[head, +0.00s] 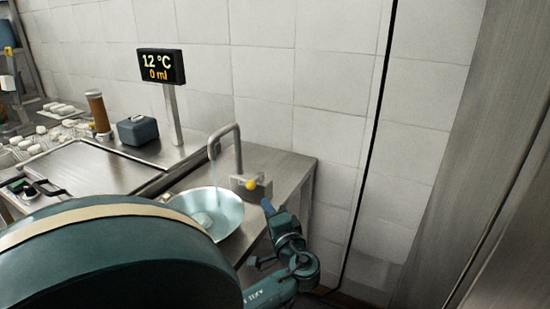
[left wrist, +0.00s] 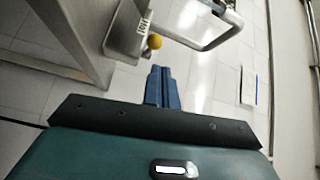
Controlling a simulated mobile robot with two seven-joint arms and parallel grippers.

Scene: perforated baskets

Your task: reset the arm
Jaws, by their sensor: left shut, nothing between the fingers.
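My left gripper (head: 267,207) is near the counter's right front corner in the head view, just right of and below the tap's yellow knob (head: 250,185). Its blue fingers are together and empty. In the left wrist view the shut fingers (left wrist: 161,73) point towards the yellow knob (left wrist: 154,41), with a visible gap between them. My right gripper is not in view.
A curved tap (head: 238,150) runs a thin stream into a round metal bowl (head: 232,228) on the steel counter (head: 285,163). A display (head: 161,66) reads 12 °C and 0 ml. A dark box (head: 138,131) and brown cylinder (head: 98,112) stand left. The tiled wall is behind.

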